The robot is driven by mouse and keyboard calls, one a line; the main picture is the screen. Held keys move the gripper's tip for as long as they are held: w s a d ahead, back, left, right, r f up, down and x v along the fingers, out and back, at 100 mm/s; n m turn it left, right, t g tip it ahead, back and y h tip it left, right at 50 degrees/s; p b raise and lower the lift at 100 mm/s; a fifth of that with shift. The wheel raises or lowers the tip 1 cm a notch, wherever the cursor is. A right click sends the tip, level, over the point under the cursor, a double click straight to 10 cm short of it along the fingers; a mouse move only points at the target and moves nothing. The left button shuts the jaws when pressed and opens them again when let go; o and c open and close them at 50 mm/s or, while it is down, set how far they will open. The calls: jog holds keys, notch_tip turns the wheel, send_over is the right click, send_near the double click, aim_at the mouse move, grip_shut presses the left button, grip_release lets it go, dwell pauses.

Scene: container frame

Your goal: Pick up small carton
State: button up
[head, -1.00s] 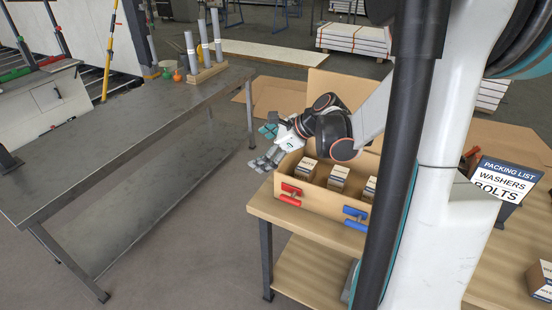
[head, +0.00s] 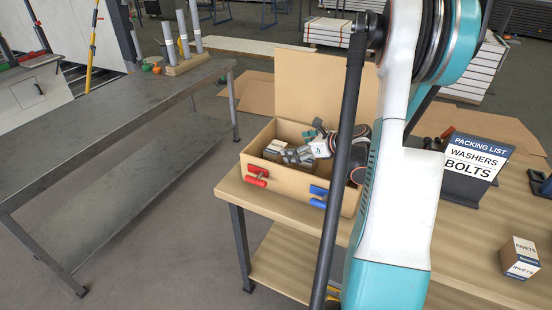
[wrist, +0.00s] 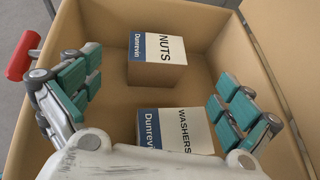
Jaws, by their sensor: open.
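My gripper (head: 300,152) is open and empty, reaching down into the large open cardboard box (head: 270,185). The wrist view shows its teal-padded fingers (wrist: 160,95) spread to the left and right. Inside the box, a small carton labelled WASHERS (wrist: 174,122) lies low between the fingers, its near part hidden by my gripper's body. A small carton labelled NUTS (wrist: 157,55) stands farther up, apart from it and beyond the fingers. In the head view, one small carton (head: 273,148) shows left of my gripper. Another small carton labelled RIVETS (head: 520,258) sits outside on the table.
The box stands on a wooden table (head: 285,215), with red (head: 257,175) and blue (head: 318,197) clamps on its front wall and a raised back flap (head: 310,85). A packing list sign (head: 472,165) reads WASHERS and BOLTS.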

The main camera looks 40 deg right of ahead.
aim_at(277, 147)
jog(key=b+x, duration=0.2)
jog(key=x, duration=0.5)
jog(key=shift+w+a+r, duration=0.1)
jog(key=shift+w+a, duration=0.05)
jog(key=shift+r, duration=0.1)
jog(key=c, duration=1.4)
